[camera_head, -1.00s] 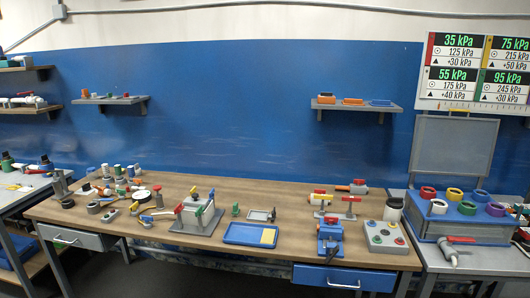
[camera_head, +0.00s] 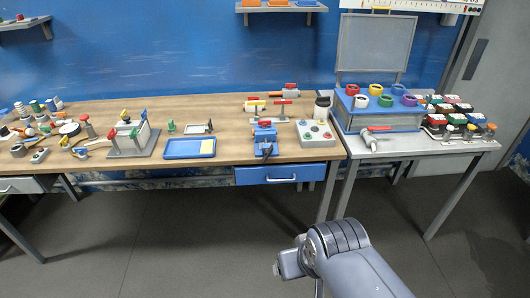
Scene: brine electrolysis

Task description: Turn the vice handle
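A small blue device (camera_head: 265,136) with a red top stands at the front edge of the wooden workbench, above the blue drawer. It looks like the vice. A thin dark bar at its front may be the handle, but it is too small to tell. Part of my grey arm (camera_head: 345,251) shows at the bottom right, in front of the benches and well apart from the device. My gripper's fingers are not seen.
The wooden bench (camera_head: 225,120) holds a blue tray (camera_head: 168,150), a grey plate stand (camera_head: 130,153) and a grey button box (camera_head: 316,142). A metal table (camera_head: 440,148) on the right bears a blue box with colored rings. The floor (camera_head: 200,240) in front is clear.

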